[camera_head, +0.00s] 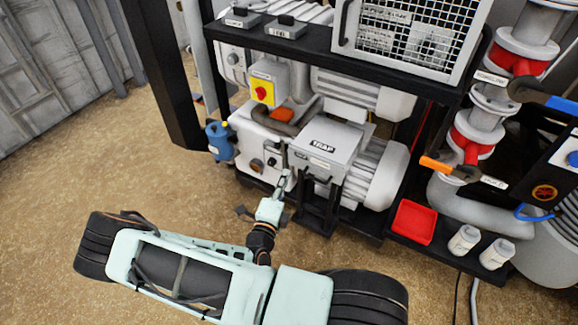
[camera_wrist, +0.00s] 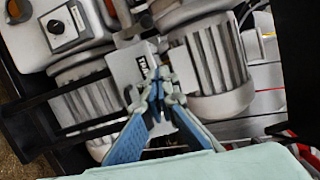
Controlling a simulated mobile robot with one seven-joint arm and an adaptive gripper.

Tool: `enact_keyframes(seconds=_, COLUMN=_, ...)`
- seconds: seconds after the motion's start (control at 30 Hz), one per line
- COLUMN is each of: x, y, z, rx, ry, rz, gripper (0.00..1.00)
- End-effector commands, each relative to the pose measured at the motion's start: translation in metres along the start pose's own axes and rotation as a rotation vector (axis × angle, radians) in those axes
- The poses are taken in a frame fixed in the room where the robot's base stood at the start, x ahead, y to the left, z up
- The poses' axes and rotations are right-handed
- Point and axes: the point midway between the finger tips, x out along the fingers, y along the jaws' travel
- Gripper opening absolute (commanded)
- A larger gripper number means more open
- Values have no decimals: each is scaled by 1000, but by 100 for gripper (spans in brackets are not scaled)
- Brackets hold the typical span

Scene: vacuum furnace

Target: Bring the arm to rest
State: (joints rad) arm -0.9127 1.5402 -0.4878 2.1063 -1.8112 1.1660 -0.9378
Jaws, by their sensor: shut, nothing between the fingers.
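My gripper (camera_head: 284,181) is in front of the pump unit, just left of and below the grey box labelled TRAP (camera_head: 325,150). My pale green arm reaches up to it from the bottom of the head view. In the wrist view my gripper (camera_wrist: 158,75) has its blue-padded fingers brought together at the tips, with nothing between them. The TRAP box (camera_wrist: 128,66) lies beyond the fingertips there. Whether the fingers touch the box or the pump, I cannot tell.
A red tray (camera_head: 414,222) and two white cylinders (camera_head: 464,240) sit on a low black shelf at the right. A blue bottle (camera_head: 219,141) stands left of the pump. A black rack (camera_head: 270,40) overhangs the pump. The brown floor (camera_head: 100,165) at the left is clear.

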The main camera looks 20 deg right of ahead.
Motion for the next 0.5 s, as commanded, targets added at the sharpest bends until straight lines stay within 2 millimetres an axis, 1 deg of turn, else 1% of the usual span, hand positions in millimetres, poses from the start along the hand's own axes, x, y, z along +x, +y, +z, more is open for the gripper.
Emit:
enact_keyframes(seconds=0.03, x=-6, y=0, z=1, rx=1, ry=-2, rz=0, gripper=0)
enact_keyframes(seconds=0.13, x=-12, y=0, z=0, rx=0, ry=-1, rz=0, gripper=0)
enact_keyframes(seconds=0.5, x=-15, y=-1, z=0, rx=0, ry=0, rz=0, gripper=0)
